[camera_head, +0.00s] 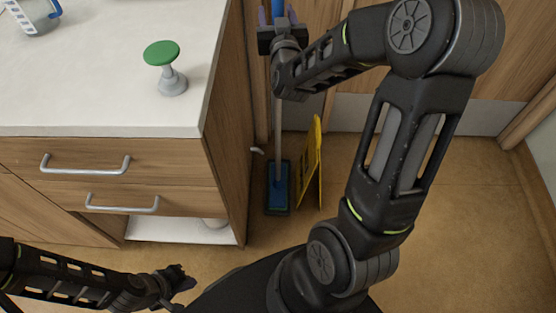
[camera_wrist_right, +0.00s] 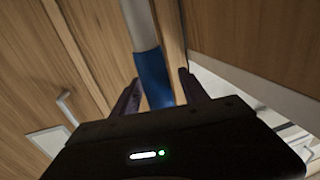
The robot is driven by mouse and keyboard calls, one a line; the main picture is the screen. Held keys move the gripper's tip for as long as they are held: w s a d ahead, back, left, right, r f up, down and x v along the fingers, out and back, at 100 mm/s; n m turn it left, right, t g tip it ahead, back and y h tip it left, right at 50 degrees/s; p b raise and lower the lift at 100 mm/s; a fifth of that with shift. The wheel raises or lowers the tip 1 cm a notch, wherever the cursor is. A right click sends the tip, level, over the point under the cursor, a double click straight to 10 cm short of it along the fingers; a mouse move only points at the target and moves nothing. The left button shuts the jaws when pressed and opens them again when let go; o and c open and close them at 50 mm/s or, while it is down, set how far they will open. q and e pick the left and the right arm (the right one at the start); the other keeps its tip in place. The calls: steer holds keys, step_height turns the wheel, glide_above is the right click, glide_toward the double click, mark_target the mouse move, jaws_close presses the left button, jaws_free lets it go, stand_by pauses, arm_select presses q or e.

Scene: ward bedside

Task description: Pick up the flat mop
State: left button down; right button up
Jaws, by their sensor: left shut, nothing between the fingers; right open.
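The flat mop stands upright against the wooden door beside the cabinet, its blue head (camera_head: 277,188) on the floor and its grey pole rising from it. My right gripper (camera_head: 277,20) is at the upper part of the pole, at the blue grip. In the right wrist view the mop's blue grip (camera_wrist_right: 154,78) lies between the two spread fingers of my right gripper (camera_wrist_right: 158,88), with a gap visible on the left side; contact cannot be told. My left gripper (camera_head: 183,278) is shut and empty at the lower left, in front of the cabinet.
A yellow floor sign (camera_head: 310,165) stands just right of the mop head. The cabinet (camera_head: 228,130) is close on the left. On its white top (camera_head: 95,85) are a green-topped stamp-like object (camera_head: 165,65) and a jug (camera_head: 35,15). Floor at right is clear.

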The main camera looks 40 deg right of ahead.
steer(key=shift+c, duration=0.4)
jaws_close()
steer(key=shift+r, duration=0.1)
